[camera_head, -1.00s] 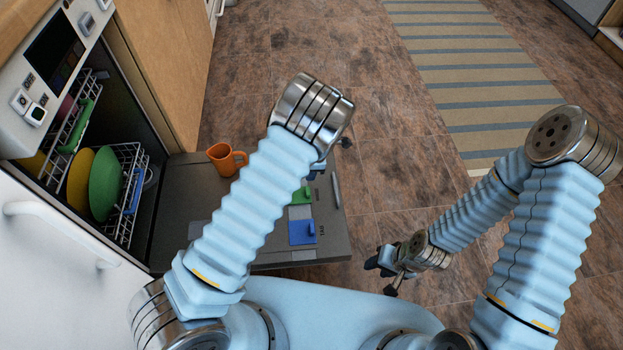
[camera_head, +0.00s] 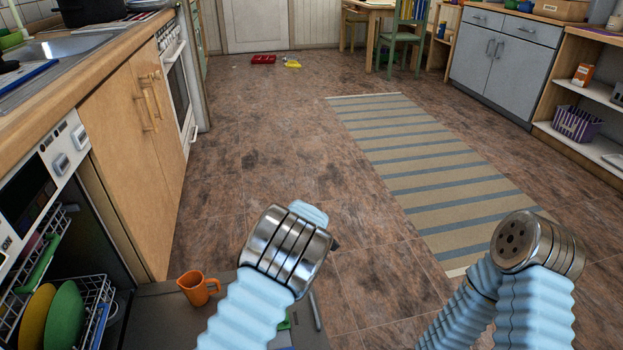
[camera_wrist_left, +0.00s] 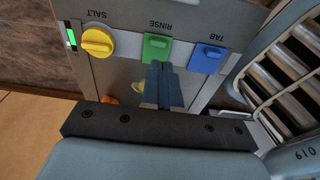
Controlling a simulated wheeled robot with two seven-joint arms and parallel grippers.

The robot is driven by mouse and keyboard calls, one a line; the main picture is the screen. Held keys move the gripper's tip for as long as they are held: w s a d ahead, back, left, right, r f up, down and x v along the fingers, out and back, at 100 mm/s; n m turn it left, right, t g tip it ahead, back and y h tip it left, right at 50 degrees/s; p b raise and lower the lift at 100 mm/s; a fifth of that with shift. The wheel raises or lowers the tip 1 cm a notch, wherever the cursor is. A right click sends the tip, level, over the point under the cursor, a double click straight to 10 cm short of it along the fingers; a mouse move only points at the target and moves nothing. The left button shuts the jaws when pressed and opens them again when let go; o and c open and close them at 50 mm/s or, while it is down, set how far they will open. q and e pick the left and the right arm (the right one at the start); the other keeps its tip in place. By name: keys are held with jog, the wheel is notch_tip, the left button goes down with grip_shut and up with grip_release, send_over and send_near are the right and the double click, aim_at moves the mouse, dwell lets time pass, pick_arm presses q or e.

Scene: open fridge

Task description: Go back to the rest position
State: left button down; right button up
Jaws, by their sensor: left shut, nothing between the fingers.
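My left gripper shows in the left wrist view (camera_wrist_left: 163,80), its two fingers together and empty. It is above the open dishwasher door, with the fingertips lined up in the picture near the green RINSE flap (camera_wrist_left: 157,48); I cannot tell the gap. The yellow SALT knob (camera_wrist_left: 97,42) and blue TAB flap (camera_wrist_left: 208,58) are on either side. In the head view my left arm rises from the bottom middle and hides its own gripper. My right arm is at the lower right, and its gripper is out of the picture.
The dishwasher door (camera_head: 150,325) lies open at the lower left with an orange mug (camera_head: 197,288) on it. A rack holds a green plate (camera_head: 64,318) and a yellow plate (camera_head: 36,318). A striped rug (camera_head: 420,165) lies on open brown floor. Wooden cabinets (camera_head: 140,150) line the left.

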pick_arm(q)
jog(key=s+a+f+m, duration=0.2)
jog(key=s+f+m, duration=0.1)
jog(key=s+f, duration=0.1)
jog(key=s+a+f+m+h, duration=0.1)
jog(key=s+a+f+m, duration=0.2)
jog(key=s+f, duration=0.1)
jog(key=s+a+f+m+h, duration=0.1)
jog(key=s+a+f+m, duration=0.2)
jog(key=s+f, duration=0.1)
jog(key=shift+s+g, duration=0.4)
jog(key=shift+s, duration=0.25)
jog(key=s+m, duration=0.2)
jog(key=s, duration=0.1)
jog(key=s+f+m+h, duration=0.1)
jog(key=shift+s+d+p, duration=0.2)
jog(key=shift+p, duration=0.1)
jog(key=s+d+m, duration=0.1)
jog(key=s+m, duration=0.1)
jog(key=s+r+m+t+h, duration=0.1)
jog(key=s+m, duration=0.1)
jog(key=s+d+r+m+h, duration=0.1)
jog(key=s+m, duration=0.1)
jog(key=shift+d+r+t, duration=0.1)
jog(key=shift+d+t, duration=0.2)
jog(key=shift+s+d+r+m+h, duration=0.3)
jog(key=shift+s+m, duration=0.1)
jog(key=shift+m, duration=0.3)
jog(key=shift+a, duration=0.1)
jog(key=shift+f, duration=0.1)
